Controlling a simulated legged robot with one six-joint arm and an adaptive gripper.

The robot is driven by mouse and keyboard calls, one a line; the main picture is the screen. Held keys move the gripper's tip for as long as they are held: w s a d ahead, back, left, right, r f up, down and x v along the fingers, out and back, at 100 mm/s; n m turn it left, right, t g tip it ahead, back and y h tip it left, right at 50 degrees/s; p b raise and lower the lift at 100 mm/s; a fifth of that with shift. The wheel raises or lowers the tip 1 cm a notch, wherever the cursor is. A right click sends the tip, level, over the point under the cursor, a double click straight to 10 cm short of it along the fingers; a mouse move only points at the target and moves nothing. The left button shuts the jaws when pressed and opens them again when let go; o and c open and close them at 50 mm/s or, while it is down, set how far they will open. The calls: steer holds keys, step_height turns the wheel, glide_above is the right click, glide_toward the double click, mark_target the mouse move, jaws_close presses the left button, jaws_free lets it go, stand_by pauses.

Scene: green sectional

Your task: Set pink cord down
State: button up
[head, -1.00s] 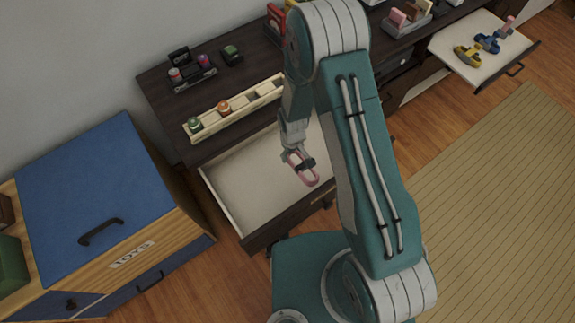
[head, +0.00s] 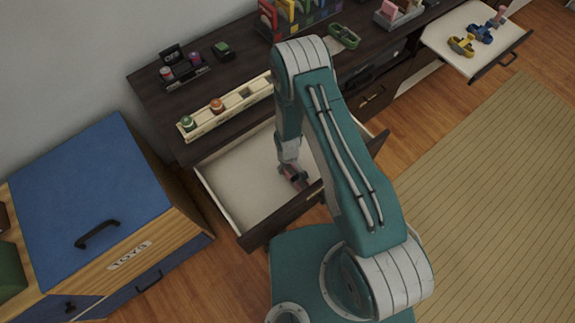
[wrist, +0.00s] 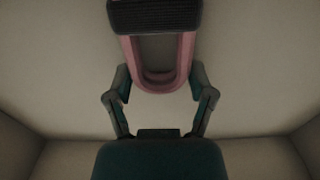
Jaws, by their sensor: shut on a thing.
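The pink cord (wrist: 158,83) is a looped bundle with a dark band (wrist: 155,15) around it. In the wrist view it lies between the two fingers of my gripper (wrist: 160,92), which is shut on it. In the head view my gripper (head: 294,175) is down inside the open, pale-lined drawer (head: 232,186), near its right part. Only a little of the cord shows there, by the fingertips. The wrist view shows the drawer floor and walls around the cord. Whether the cord touches the floor is hard to tell.
The drawer is otherwise bare. Above it, the dark cabinet top holds a wooden tray (head: 205,128) with small round items. A blue-topped toy chest (head: 95,185) stands at left. Another open drawer (head: 455,60) with yellow and blue cords is at far right. A green bundle (head: 343,37) lies on the cabinet.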

steer(key=shift+f, duration=0.1)
steer(key=o, duration=1.1)
steer(key=d+r+m+t, duration=0.1)
steer(key=d+r+m, duration=0.15)
steer(key=r, duration=1.75)
steer(key=d+r+m+t, duration=0.15)
steer(key=d+r, duration=0.25)
steer(key=r, duration=1.7)
steer(key=s+d+r+m+t, duration=0.1)
steer(key=s+d+r, duration=0.2)
steer(key=s+r, duration=0.4)
steer(key=s+d+r+m+t, duration=0.1)
steer(key=s+d+r+t, duration=0.1)
steer(key=s+r, duration=0.6)
steer(key=shift+s+d+r+m, duration=0.25)
steer(key=shift+s+d+m, duration=0.2)
steer(key=shift+s, duration=0.7)
